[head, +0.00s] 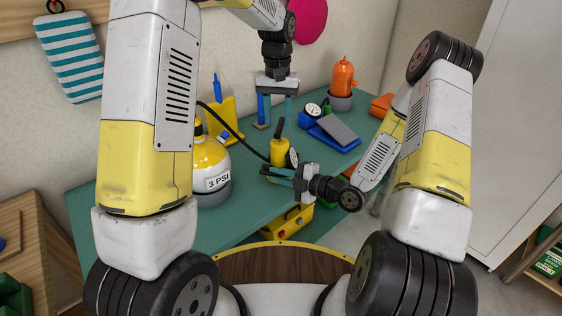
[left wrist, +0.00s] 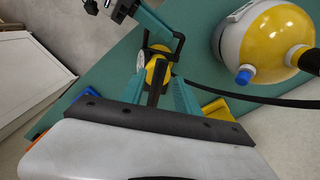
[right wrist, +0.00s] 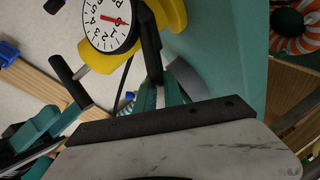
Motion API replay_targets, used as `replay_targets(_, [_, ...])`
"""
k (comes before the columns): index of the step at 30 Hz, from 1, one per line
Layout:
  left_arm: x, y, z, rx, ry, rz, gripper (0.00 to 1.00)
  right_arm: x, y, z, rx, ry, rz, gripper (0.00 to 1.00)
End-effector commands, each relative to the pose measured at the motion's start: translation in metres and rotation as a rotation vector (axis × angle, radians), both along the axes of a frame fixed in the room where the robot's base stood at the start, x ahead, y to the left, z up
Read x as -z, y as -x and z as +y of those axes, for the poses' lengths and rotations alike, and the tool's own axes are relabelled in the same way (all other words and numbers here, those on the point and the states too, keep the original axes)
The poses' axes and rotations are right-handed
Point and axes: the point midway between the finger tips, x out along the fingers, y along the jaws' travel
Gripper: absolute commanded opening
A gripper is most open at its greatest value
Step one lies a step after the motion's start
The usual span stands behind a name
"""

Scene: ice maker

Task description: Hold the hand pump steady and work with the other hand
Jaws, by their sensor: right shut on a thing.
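The yellow hand pump (head: 279,152) stands upright on the teal table, with a black handle (head: 279,124) on top and a white gauge on its side. In the right wrist view the gauge (right wrist: 109,26) has a red needle near 0. A black hose links the pump to the yellow and white tank (head: 211,160) marked 3 PSI. My right gripper (head: 278,173) is shut on the lower part of the pump. My left gripper (head: 276,108) points down with its fingers apart, above the handle. In the left wrist view the handle (left wrist: 155,92) shows between the fingers.
A blue and grey pedal-like device (head: 331,133) with a gauge stands right of the pump. An orange bottle (head: 342,76) is at the back. A yellow stand (head: 222,117) is behind the tank.

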Motion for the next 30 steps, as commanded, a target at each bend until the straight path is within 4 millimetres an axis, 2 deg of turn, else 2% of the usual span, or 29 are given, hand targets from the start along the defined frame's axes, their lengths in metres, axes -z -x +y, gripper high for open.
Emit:
replay_targets(3, [0.017, 0.000, 0.000, 0.000, -0.001, 0.002, 0.38, 0.001, 0.000, -0.001, 0.002, 0.001, 0.002, 0.00])
replay_targets(9, [0.036, 0.000, 0.000, 0.000, -0.001, 0.001, 0.38, 0.001, 0.000, -0.001, 0.002, 0.001, 0.002, 0.00])
replay_targets(22, [0.043, 0.000, 0.000, 0.000, 0.000, 0.000, 0.38, 0.001, 0.000, -0.001, 0.001, 0.002, 0.002, 0.00])
replay_targets(23, [0.043, 0.000, 0.000, 0.000, 0.000, -0.001, 0.34, 0.001, 0.000, -0.001, 0.001, 0.002, 0.002, 0.00])
replay_targets(28, [0.043, 0.000, 0.000, 0.001, 0.000, -0.001, 0.01, 0.001, 0.000, -0.001, 0.001, 0.002, 0.002, 0.00])
replay_targets(30, [0.043, 0.000, 0.000, 0.001, 0.000, -0.001, 0.00, 0.001, 0.000, -0.001, 0.001, 0.002, 0.002, 0.00])
